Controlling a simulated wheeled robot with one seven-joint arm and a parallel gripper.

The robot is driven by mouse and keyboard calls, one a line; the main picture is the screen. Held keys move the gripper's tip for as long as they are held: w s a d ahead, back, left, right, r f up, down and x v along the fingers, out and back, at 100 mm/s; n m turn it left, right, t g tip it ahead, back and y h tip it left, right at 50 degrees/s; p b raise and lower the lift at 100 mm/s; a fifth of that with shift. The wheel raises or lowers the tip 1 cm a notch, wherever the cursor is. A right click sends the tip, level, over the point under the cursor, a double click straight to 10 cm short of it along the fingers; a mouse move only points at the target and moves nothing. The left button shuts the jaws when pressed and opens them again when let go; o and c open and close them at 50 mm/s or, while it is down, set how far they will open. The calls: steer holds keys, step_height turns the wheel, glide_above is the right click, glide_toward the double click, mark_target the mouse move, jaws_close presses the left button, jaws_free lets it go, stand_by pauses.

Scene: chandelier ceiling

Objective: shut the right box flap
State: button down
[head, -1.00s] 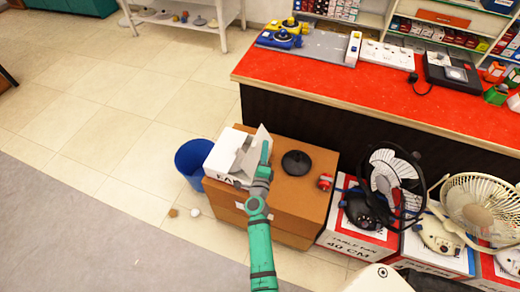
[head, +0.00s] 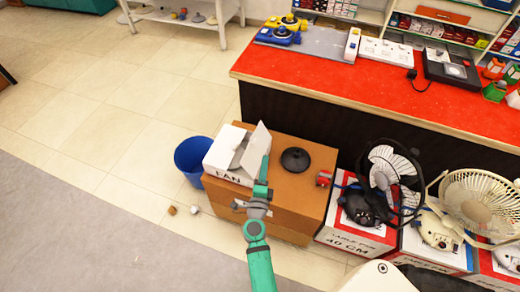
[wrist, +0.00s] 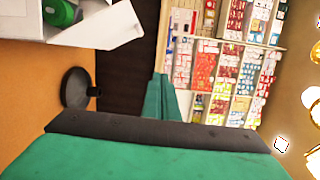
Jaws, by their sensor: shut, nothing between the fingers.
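A small white box (head: 221,157) marked "FAN" sits on a brown cardboard box. Its right flap (head: 256,148) is raised and tilts out to the right. The left side also shows white panels, and the inside is partly hidden. My gripper (head: 265,162) is shut and empty, just right of the raised flap in the head view; I cannot tell whether it touches it. In the wrist view, my shut fingers (wrist: 162,95) point away from the camera, and the white flap (wrist: 112,24) shows at the upper left, apart from them.
The brown box (head: 300,195) also bears a black round object (head: 295,160) and a small red item (head: 323,178). A blue bin (head: 190,158) stands to the left. Boxed fans (head: 385,195) stand at right. A red-topped counter (head: 380,95) rises behind. The floor at left is mostly clear.

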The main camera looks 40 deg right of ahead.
steer(key=shift+w+d+f+n+g+y, duration=0.15)
steer(key=shift+w+d+f+n, duration=0.7)
steer(key=shift+w, duration=0.9)
steer(key=shift+w+d+f+n+g+y, duration=0.25)
steer(key=shift+w+d+n, duration=0.35)
steer(key=shift+w+n, duration=0.9)
steer(key=shift+w+d+f+n+g+y, duration=0.1)
steer(key=shift+w+d+f+n, duration=0.55)
steer(key=shift+w, duration=1.35)
steer(key=shift+d+r, duration=0.1)
